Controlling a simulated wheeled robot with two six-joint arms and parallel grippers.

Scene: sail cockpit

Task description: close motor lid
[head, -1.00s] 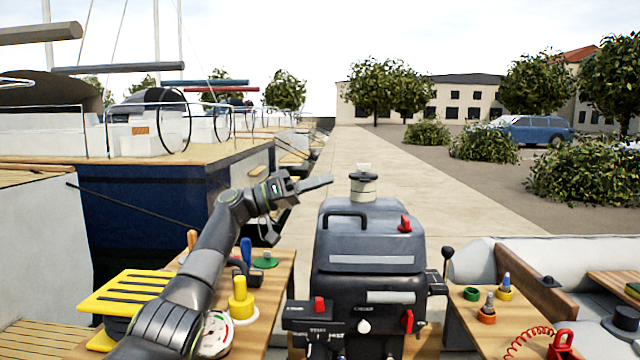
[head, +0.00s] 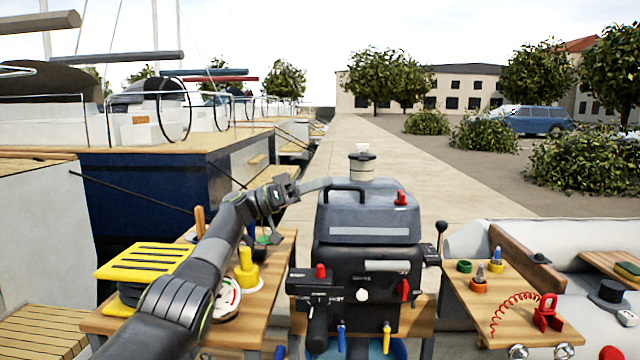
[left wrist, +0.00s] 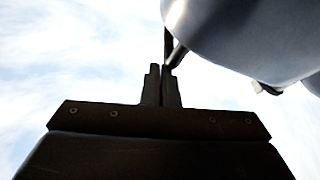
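The motor (head: 360,290) stands in the middle of the head view, with a grey-blue lid (head: 370,232) on top. The lid has a black handle at its top left and looks down on the motor body; I cannot tell whether it is fully seated. My left gripper (head: 318,185) reaches in from the left at the height of the lid's top, its tips close to the handle. Its fingers (left wrist: 162,85) are together in the left wrist view, beside a large dark rounded surface and a thin dark part. Contact is unclear. My right gripper is not in view.
A cream and black cylinder (head: 362,166) stands at the lid's top. The right bench holds a red coiled cord (head: 512,305).

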